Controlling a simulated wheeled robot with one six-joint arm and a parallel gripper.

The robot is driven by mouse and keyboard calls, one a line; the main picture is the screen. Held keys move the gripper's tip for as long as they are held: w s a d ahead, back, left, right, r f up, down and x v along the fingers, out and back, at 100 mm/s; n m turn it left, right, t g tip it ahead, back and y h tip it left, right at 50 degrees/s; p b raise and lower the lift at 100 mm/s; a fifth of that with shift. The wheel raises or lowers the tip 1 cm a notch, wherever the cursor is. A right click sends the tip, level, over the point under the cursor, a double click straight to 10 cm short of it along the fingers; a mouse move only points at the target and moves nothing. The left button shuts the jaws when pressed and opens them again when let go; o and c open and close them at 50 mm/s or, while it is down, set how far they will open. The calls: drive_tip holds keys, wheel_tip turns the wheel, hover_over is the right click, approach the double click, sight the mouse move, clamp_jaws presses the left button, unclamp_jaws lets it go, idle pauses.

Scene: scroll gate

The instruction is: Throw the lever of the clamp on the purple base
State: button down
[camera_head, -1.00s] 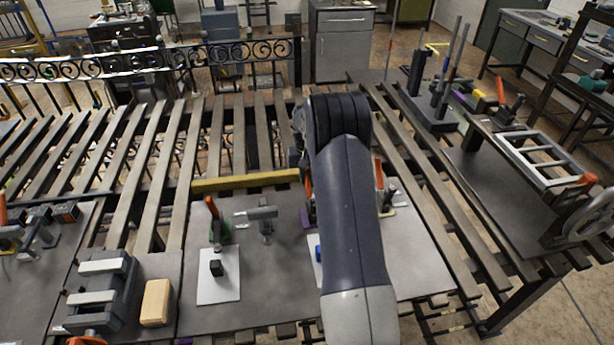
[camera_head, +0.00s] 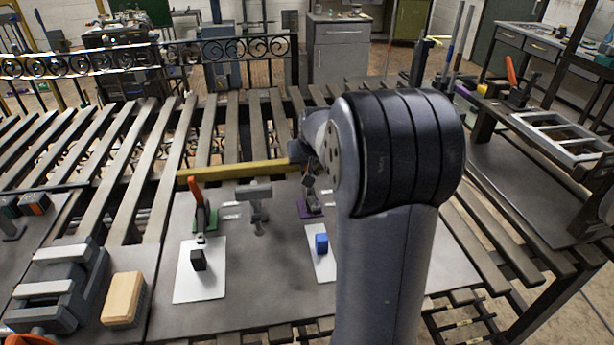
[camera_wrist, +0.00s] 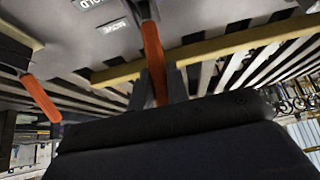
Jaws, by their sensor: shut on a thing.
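The clamp on the purple base (camera_head: 309,209) stands behind the white plate with the blue block in the head view. My gripper (camera_head: 308,180) is right above that base, and my arm partly covers the area. In the wrist view an orange lever (camera_wrist: 153,50) runs between the dark fingers of my gripper (camera_wrist: 160,85), which is shut on it. The clamp's lower parts are mostly hidden there.
A clamp with an orange lever on a green base (camera_head: 205,220) stands to the left. A grey post (camera_head: 256,200) stands between the clamps. A yellow bar (camera_head: 235,171) runs behind. Another orange lever (camera_wrist: 42,98) shows in the wrist view. A blue block (camera_head: 321,243) and black block (camera_head: 198,260) lie nearer.

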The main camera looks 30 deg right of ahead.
drive_tip(key=shift+s+a+f+t+h+b, duration=0.15)
drive_tip(key=shift+s+t+b, duration=0.25)
drive_tip(key=shift+b, duration=0.55)
drive_tip(key=shift+s+a+t+h+b, duration=0.15)
drive_tip(key=shift+s+t+b, duration=0.2)
drive_tip(key=shift+b, duration=0.6)
drive_tip(key=shift+s+t+b, duration=0.15)
drive_tip(key=shift+t+b, duration=0.1)
drive_tip(key=shift+b, duration=0.3)
drive_tip(key=shift+r, duration=0.2)
drive_tip(key=c, duration=1.4)
unclamp_jaws()
drive_tip(key=shift+o, duration=0.2)
drive_tip(key=v, duration=1)
drive_tip(key=shift+s+r, duration=0.2)
drive_tip(key=shift+s, duration=0.15)
drive_tip(key=shift+a, duration=0.1)
